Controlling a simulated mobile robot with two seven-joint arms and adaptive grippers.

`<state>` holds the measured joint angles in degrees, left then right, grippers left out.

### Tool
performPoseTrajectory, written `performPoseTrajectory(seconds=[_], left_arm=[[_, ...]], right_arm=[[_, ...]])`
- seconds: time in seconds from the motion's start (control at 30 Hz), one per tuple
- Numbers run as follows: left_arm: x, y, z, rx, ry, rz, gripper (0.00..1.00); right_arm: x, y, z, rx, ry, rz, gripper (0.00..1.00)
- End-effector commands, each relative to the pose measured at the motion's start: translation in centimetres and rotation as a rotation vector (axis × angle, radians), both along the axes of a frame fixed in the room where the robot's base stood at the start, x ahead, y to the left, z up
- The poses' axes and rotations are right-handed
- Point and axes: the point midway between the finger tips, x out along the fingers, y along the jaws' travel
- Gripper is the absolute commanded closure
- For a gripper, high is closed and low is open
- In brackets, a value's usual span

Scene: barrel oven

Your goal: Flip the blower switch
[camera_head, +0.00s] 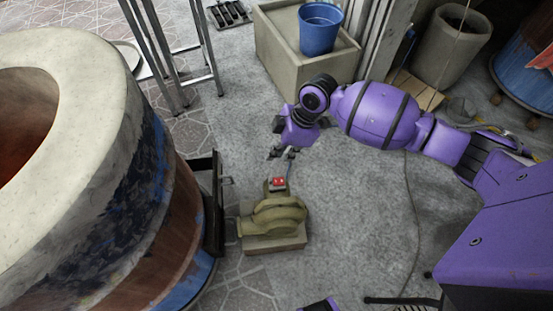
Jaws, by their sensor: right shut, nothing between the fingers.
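The blower (272,217) is an olive-yellow snail-shaped housing on a low block on the floor, just right of the barrel oven (130,170). Its switch (278,184) is a small red piece on a box at the blower's far end. My right gripper (283,154) hangs from the purple arm just beyond the switch, with its fingers pointing down toward it. The fingers are shut and hold nothing. I cannot tell whether the fingertips touch the switch box. My left gripper does not show.
A blue bucket (320,28) stands on a concrete block (280,50) behind my right arm. A metal stand (175,60) is at the upper left. A dark metal bracket (214,205) sticks out from the oven beside the blower. The grey floor right of the blower is mostly clear, with a thin cable (411,200).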

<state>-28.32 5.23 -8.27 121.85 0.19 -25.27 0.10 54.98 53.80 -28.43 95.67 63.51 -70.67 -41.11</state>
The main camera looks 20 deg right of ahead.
Motion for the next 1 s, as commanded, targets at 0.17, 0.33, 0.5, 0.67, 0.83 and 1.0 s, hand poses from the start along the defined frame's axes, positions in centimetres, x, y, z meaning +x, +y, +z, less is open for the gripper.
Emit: performPoseTrajectory(seconds=[0.17,0.33,0.5,0.67,0.83,1.0], left_arm=[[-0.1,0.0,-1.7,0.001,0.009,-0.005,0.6],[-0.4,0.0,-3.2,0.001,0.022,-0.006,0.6],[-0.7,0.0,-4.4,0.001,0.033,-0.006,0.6],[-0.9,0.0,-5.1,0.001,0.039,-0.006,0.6],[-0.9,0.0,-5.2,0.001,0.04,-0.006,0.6],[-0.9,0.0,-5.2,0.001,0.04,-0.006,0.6]], right_arm=[[0.2,1.3,-4.0,0.002,0.004,0.0,1.0],[0.5,2.5,-7.5,0.003,0.003,0.0,1.0],[0.7,3.0,-10.2,0.002,0.003,0.0,1.0],[0.9,3.2,-11.6,0.001,0.0,0.0,1.0],[1.0,3.3,-11.8,0.0,-0.002,0.0,1.0],[1.0,3.3,-11.8,0.001,-0.004,0.001,1.0]])
